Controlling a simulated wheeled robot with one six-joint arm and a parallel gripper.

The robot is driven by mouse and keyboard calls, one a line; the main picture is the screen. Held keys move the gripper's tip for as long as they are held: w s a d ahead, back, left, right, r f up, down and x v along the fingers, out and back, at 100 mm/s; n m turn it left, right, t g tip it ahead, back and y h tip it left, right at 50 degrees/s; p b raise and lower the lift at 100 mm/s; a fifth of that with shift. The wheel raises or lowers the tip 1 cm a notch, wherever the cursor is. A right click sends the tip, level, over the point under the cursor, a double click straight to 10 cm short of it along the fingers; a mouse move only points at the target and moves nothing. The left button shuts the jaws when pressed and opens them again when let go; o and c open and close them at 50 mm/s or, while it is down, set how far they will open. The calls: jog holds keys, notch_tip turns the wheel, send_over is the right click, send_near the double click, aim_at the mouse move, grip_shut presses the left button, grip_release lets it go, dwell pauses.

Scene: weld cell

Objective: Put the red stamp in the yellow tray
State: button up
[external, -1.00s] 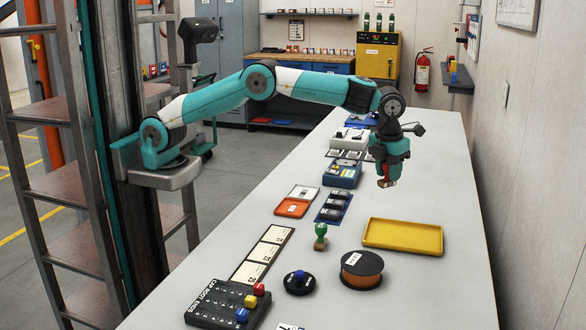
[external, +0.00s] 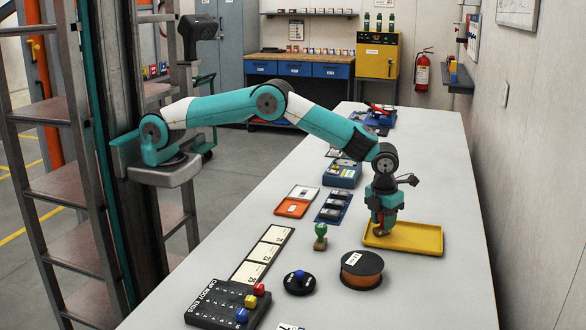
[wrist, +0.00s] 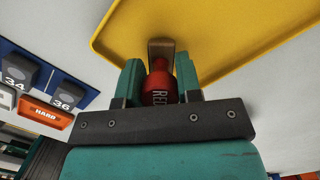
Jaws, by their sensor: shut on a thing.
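The red stamp (wrist: 160,86) is between the fingers of my gripper (wrist: 160,75) in the wrist view, with part of a label showing on its handle. A brownish block at its lower end shows past the fingertips, over the yellow tray's near edge. The yellow tray (wrist: 225,40) fills the top of the wrist view. In the external view my gripper (external: 382,225) is low at the left end of the yellow tray (external: 420,240). I cannot tell whether the stamp touches the tray floor.
A blue rack (external: 333,207) and an orange-and-white holder (external: 292,207) lie farther left. The table right of the tray is clear.

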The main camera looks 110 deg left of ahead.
jog(key=shift+f, duration=0.15)
jog(key=o, duration=0.9)
jog(key=shift+o, duration=0.2)
